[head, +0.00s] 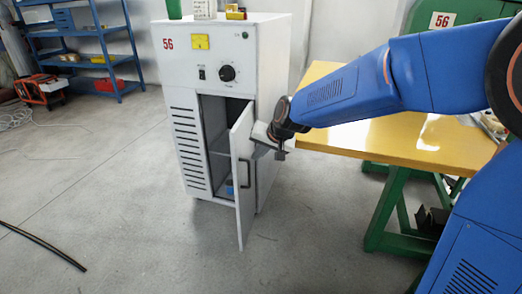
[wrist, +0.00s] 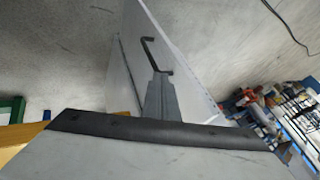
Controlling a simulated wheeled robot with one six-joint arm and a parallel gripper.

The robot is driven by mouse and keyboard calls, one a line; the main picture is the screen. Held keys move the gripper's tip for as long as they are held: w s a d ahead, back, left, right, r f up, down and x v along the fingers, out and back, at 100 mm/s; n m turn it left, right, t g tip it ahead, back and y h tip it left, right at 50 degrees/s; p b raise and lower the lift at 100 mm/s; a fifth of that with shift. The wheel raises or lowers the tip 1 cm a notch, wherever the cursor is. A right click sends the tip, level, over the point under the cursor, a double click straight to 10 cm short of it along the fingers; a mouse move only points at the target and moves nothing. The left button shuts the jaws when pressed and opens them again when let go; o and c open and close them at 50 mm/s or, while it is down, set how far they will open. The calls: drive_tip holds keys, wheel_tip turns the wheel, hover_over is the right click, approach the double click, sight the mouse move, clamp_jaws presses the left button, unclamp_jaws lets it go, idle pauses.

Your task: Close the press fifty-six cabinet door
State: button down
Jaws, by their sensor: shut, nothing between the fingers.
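The white press cabinet (head: 225,76), marked 56, stands left of centre in the head view. Its lower door (head: 240,198) is open and juts toward the camera, hinged at the right of the opening. A dark handle (head: 244,173) is on the door's outer face. My gripper (head: 257,153) is on the outer-face side, close to the door and above the handle. In the wrist view, the shut, empty fingers (wrist: 159,76) reach to the door (wrist: 150,35) beside the handle (wrist: 149,57). I cannot tell whether they touch the door.
A yellow-topped table (head: 400,142) with green legs stands right of the cabinet, under my arm. A blue shelf (head: 85,33) and an orange machine (head: 42,90) are at the back left. The floor in front and left is mostly clear, with a black cable (head: 45,246) at lower left.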

sight(237, 162)
drive_tip(key=shift+w+a+f, duration=0.55)
drive_tip(key=shift+a+f, duration=0.05)
drive_tip(key=shift+a, duration=0.3)
drive_tip(key=shift+w+a+f, duration=0.5)
drive_tip(key=shift+a+f, duration=0.1)
drive_tip(key=shift+a, duration=0.35)
drive_tip(key=shift+w+a+f, duration=0.55)
drive_tip(key=shift+a+f, duration=0.05)
drive_tip(key=shift+a, duration=0.3)
drive_tip(key=shift+a, duration=0.15)
